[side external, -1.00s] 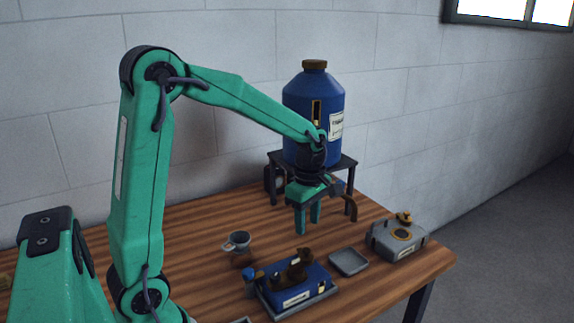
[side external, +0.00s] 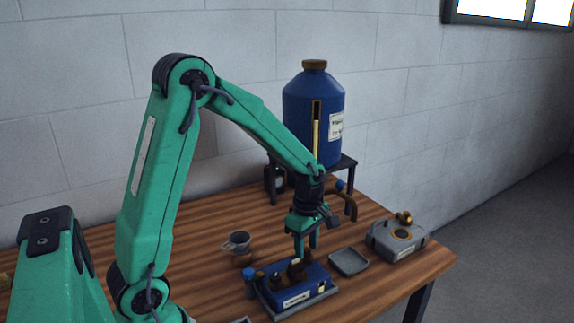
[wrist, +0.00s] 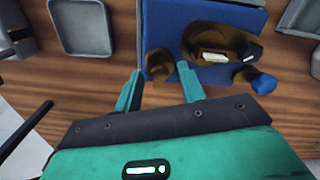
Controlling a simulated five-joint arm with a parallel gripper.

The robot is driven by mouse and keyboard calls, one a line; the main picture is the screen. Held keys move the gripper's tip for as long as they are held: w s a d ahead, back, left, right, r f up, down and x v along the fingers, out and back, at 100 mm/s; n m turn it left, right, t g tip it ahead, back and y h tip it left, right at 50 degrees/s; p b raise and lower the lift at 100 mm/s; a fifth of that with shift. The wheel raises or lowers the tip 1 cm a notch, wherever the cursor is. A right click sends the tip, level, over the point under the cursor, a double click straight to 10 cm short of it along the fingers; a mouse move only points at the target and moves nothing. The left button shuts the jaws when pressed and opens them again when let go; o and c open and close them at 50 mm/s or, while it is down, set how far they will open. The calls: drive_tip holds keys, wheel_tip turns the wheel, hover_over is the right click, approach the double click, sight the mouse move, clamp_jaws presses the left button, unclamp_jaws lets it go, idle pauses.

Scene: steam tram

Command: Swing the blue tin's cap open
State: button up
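The blue tin (side external: 312,273) sits in a shallow grey tray (side external: 312,305) near the table's front. In the wrist view the blue tin (wrist: 175,14) carries a small brown round piece (wrist: 158,60) and a larger brown ring (wrist: 226,75) with a pale block and dark knob by it. I cannot tell which brown piece is the cap, or whether it is open. My gripper (side external: 306,252) points down just over the tin's top. In the wrist view my gripper (wrist: 159,67) is open, its fingers apart around the small brown piece's near side; contact is unclear.
A small grey dish (side external: 349,261) and a grey box (side external: 397,241) with a brass fitting stand to the right. A grey cup (side external: 237,242) is to the left. A large blue tank (side external: 300,115) stands on a dark stand behind. Bare wood lies left of the cup.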

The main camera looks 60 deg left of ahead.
clamp_jaws()
drive_tip(key=shift+s+m, duration=0.15)
drive_tip(key=shift+m, duration=0.35)
drive_tip(key=m, duration=0.2)
drive_tip(key=s+m, duration=0.1)
drive_tip(key=m, duration=0.1)
drive_tip(key=shift+a, duration=0.2)
drive_tip(key=m, duration=0.3)
drive_tip(key=s+m, duration=0.1)
drive_tip(key=m, duration=0.1)
drive_tip(key=shift+a, duration=0.35)
drive_tip(key=m, duration=0.2)
drive_tip(key=a+m, duration=0.1)
drive_tip(key=m, duration=0.3)
drive_tip(key=shift+s+a, duration=0.25)
drive_tip(key=shift+s, duration=0.1)
drive_tip(key=m, duration=0.2)
drive_tip(key=a+m, duration=0.1)
drive_tip(key=m, duration=0.3)
drive_tip(key=shift+w+a, duration=0.1)
drive_tip(key=shift+a, duration=0.15)
